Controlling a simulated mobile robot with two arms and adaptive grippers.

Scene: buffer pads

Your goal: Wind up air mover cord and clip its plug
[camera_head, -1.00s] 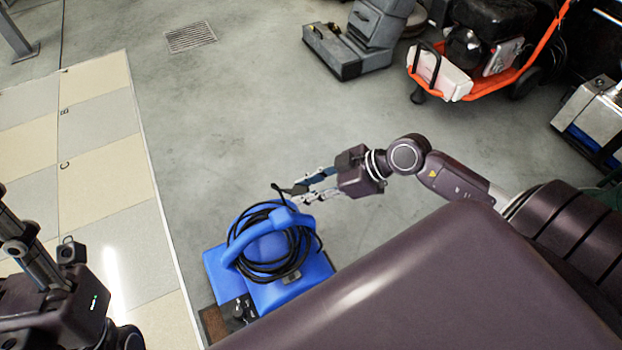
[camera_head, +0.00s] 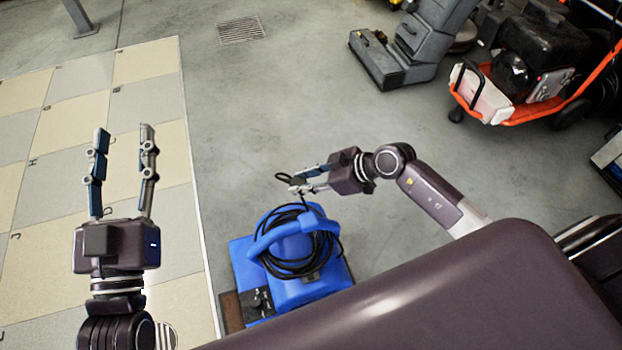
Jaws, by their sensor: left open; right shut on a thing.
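The blue air mover (camera_head: 308,291) stands on the grey floor at the lower middle of the head view. Its black cord (camera_head: 279,266) lies in loops around the blue handle (camera_head: 290,228). My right gripper (camera_head: 293,187) is just above and behind the air mover, shut on a dark end of the cord, which looks like the plug (camera_head: 283,178). A strand of cord runs down from it to the loops. A clip cannot be made out. My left gripper (camera_head: 122,134) is open and empty over the tiled floor at the left, fingers pointing away.
Pale tiles (camera_head: 54,210) cover the left side, edged by a light strip. Grey floor (camera_head: 260,110) is free behind the air mover. A grey machine (camera_head: 420,45) and an orange-framed machine (camera_head: 530,80) stand at the upper right. A floor grate (camera_head: 241,30) lies at the back.

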